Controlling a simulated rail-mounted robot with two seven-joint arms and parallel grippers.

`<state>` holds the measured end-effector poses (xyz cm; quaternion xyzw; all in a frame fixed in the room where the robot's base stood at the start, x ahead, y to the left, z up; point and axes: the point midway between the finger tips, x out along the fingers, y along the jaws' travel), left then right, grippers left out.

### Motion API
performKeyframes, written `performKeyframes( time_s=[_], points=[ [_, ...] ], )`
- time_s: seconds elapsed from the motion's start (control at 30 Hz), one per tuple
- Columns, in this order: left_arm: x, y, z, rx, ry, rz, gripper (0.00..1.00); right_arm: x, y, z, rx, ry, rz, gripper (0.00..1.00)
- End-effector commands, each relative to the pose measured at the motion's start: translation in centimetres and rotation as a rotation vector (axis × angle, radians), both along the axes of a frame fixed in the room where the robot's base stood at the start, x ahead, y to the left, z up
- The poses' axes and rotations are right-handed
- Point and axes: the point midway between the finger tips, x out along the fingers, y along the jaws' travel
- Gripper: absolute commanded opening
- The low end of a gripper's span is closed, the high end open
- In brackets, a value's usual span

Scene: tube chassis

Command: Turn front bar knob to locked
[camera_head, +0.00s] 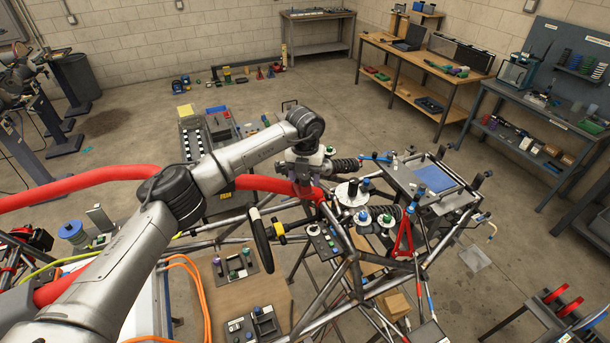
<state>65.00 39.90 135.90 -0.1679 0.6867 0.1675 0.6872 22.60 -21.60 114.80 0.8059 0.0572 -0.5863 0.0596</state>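The fingertips are at or very near the bar's right end. They are small and partly hidden by the wrist, so I cannot tell whether they are open or shut. No knob between them can be made out, and I cannot tell which part is the front bar knob or how it is turned. My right gripper is not in view.
Close right of the gripper are a black coil spring (345,165) and white discs with coloured caps (352,193). A black steering wheel (261,239) stands below. A panel with a blue pad (433,178) lies right.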

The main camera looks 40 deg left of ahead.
Motion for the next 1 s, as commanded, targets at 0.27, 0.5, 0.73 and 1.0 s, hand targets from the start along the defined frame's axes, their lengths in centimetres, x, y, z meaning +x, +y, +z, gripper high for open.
performKeyframes(
  time_s=[0.27,0.5,0.73,1.0],
  points=[
    [0.0,0.0,0.2,0.0,0.0,-0.001,0.58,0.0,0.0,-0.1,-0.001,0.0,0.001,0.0],
    [0.1,0.0,3.2,0.0,-0.004,-0.001,0.58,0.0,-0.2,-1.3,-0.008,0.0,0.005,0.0],
    [0.1,0.0,7.9,0.0,-0.003,0.0,0.58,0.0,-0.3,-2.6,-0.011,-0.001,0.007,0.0],
    [0.0,0.0,12.1,0.0,-0.001,-0.001,0.58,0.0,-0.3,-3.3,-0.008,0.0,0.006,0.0]
  ],
)
